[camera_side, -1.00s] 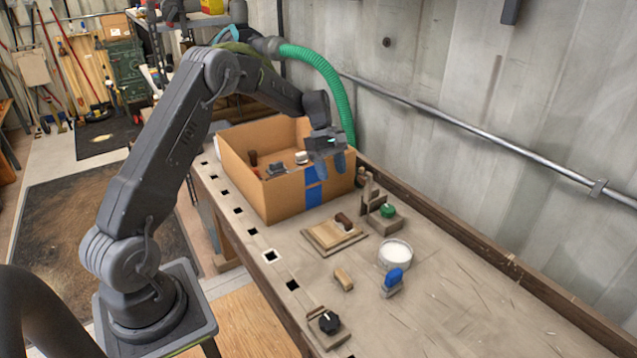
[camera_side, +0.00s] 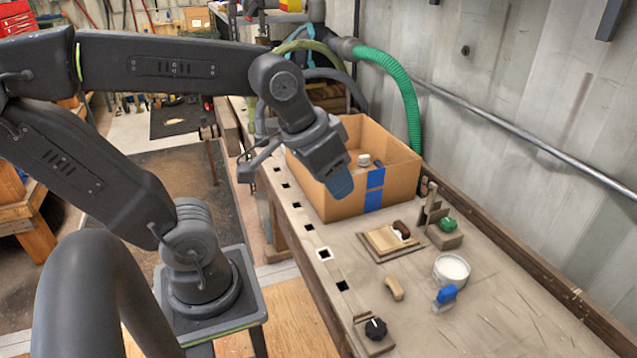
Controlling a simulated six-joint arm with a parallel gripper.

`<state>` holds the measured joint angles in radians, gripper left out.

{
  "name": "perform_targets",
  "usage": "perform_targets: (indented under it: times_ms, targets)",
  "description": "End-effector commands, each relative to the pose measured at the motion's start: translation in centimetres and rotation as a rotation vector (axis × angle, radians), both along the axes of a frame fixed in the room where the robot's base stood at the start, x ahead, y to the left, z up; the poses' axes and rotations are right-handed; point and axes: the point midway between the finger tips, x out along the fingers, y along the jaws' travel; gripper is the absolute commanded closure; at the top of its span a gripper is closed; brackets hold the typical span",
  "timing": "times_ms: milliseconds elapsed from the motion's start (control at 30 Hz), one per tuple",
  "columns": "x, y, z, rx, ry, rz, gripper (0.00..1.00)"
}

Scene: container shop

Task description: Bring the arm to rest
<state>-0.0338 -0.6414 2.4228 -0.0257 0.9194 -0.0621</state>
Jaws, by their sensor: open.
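My gripper (camera_side: 339,183) is at the end of my arm, in front of the left part of the open cardboard box (camera_side: 400,185) in this view. It hangs above the workbench's left edge, tilted down to the right. The jaws are open, and I see nothing held between them. My arm is folded back, with its elbow beyond the left edge of the picture. The gripper hides part of the box's near wall and some of its contents.
The workbench (camera_side: 480,315) carries a wooden block on a board (camera_side: 383,241), a green knob (camera_side: 448,224), a white tub (camera_side: 451,268), a blue-handled item (camera_side: 445,294), a small tan block (camera_side: 395,288) and a black knob (camera_side: 376,328). A green hose (camera_side: 408,100) hangs behind the box.

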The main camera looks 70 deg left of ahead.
Motion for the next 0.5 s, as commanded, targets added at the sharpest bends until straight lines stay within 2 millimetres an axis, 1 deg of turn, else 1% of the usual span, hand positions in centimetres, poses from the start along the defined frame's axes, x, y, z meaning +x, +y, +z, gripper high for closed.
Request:
perform_targets:
  times_ms: [33,167,500]
  targets:
    - [-1.0,-0.2,-0.2,0.021,-0.023,-0.038,0.52]
    - [-2.0,-0.4,-0.6,0.050,-0.049,-0.089,0.52]
    - [-2.2,-0.4,-0.8,0.055,-0.051,-0.096,0.52]
